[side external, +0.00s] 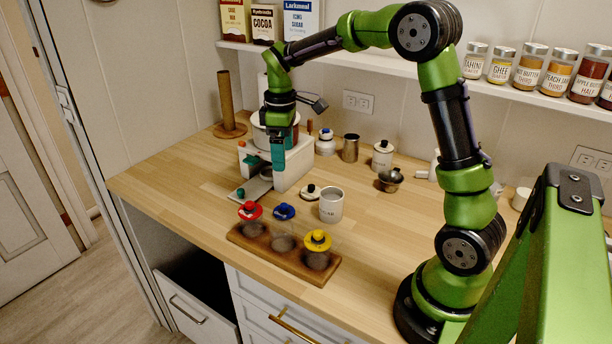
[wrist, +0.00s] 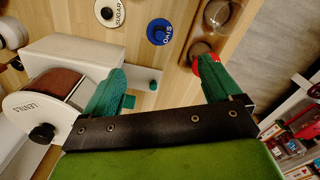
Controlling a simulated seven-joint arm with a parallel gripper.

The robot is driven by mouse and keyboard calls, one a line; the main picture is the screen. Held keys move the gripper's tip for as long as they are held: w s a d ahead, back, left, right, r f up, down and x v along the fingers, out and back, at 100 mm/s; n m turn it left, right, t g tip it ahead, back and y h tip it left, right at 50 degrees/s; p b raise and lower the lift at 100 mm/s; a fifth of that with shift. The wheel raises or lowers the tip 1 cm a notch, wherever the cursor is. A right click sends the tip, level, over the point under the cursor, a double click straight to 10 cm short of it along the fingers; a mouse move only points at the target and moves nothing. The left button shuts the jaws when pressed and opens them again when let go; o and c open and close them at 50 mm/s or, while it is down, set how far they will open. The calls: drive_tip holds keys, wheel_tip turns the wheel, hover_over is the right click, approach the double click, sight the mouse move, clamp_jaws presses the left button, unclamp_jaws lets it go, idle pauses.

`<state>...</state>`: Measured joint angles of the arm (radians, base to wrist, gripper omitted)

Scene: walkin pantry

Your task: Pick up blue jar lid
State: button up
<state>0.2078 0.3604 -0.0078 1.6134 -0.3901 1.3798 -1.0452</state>
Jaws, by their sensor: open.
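The blue jar lid (side external: 283,211) has a dark knob. In the wrist view the blue lid (wrist: 159,33), lettered OATS, lies on the bare counter beside the wooden jar rack (side external: 314,271). In the side view it shows just behind the rack's middle jar (side external: 283,240), which looks uncovered. My gripper (side external: 278,188) is above the counter, left of and higher than the blue lid, next to the white dispenser (side external: 299,163). In the wrist view its teal fingers (wrist: 165,75) are wide apart with nothing between them; the blue lid is beyond them.
A red lid (side external: 250,210) and a yellow lid (side external: 317,240) top the rack's outer jars. A cream SUGAR lid (side external: 310,191) and a white mug (side external: 331,205) stand close behind the blue lid. A metal pot (side external: 390,180) is farther right. The counter's left front is clear.

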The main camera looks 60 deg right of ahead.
hover_over(284, 205)
drive_tip(key=f, duration=1)
drive_tip(key=shift+s+f, duration=0.2)
drive_tip(key=shift+f, duration=0.2)
drive_tip(key=shift+w+d+f, duration=0.1)
drive_tip(key=shift+f, duration=1.4)
drive_tip(key=shift+w+f, duration=0.1)
drive_tip(key=shift+f, duration=1.4)
drive_tip(key=shift+c, duration=0.3)
drive_tip(key=c, duration=1.1)
